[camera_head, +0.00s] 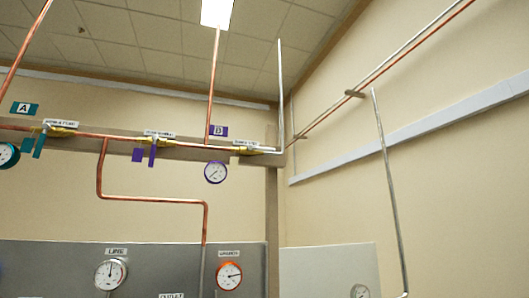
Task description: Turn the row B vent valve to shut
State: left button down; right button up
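A purple B tag (219,131) sits on the copper pipe run at the upper middle. A purple-rimmed gauge (215,172) hangs below it. Left of the tag, a brass valve with a purple handle (153,153) pointing down hangs under a small label (159,133), with a purple tag (138,155) beside it. Right of the tag is another brass fitting (262,152) with a small label (246,143); its handle cannot be made out. The small labels are too blurred to tell which valve is the vent. Neither of my grippers is in view.
Row A has a teal tag (24,108), a teal-handled valve (41,146) and a teal gauge (8,155) at left. A grey panel (60,262) with two dials stands below. A white panel (320,265) and a bare metal pipe (390,190) are at right.

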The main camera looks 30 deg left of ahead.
aim_at(249, 147)
jog(key=u, duration=1.4)
